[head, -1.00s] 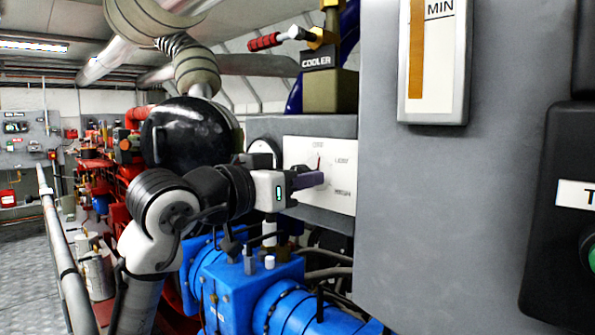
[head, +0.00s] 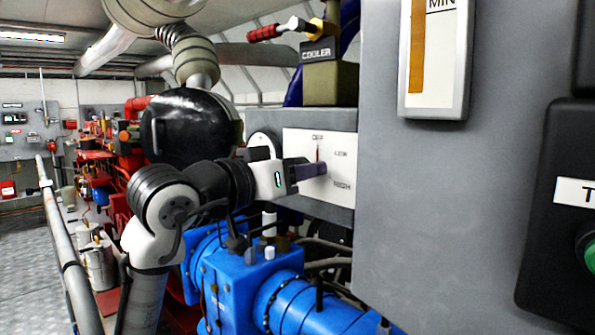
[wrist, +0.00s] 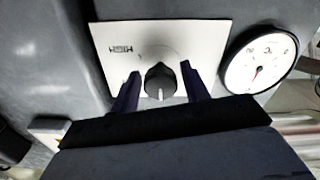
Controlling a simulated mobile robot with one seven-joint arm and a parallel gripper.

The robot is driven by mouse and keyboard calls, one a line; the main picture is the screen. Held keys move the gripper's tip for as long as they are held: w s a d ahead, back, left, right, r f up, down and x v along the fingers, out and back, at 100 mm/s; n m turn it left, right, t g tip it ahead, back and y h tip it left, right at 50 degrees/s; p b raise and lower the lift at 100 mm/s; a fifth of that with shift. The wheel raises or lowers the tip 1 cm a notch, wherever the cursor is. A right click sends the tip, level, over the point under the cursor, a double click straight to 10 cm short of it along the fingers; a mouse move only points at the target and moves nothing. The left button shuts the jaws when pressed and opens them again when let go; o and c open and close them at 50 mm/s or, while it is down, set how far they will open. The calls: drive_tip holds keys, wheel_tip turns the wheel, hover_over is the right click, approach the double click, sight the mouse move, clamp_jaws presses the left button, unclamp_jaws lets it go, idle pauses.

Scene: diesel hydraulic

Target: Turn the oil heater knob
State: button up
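The oil heater knob (wrist: 160,82) is a black round knob with a pale pointer line, on a white dial plate (wrist: 203,38) marked HIGH. The plate also shows in the head view (head: 341,185), marked OFF, LOW and HIGH, with a red pointer near OFF. My gripper (wrist: 159,75) is open, with one dark finger on each side of the knob and a visible gap to both. In the head view my gripper (head: 318,168) is at the plate and hides the knob.
A round white gauge (wrist: 259,63) is beside the plate. A large grey cabinet (head: 440,220) stands close on the right. Blue machinery (head: 250,285) lies below my arm, and a black round drum (head: 190,128) is behind it. A handrail (head: 68,250) runs along the left.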

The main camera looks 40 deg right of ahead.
drive_tip(key=shift+o, duration=0.9)
drive_tip(key=s+a+b, duration=0.1)
drive_tip(key=a+b, duration=0.1)
drive_tip(key=a, duration=1.1)
drive_tip(key=shift+a+b, duration=0.35)
drive_tip(key=shift+a, duration=0.05)
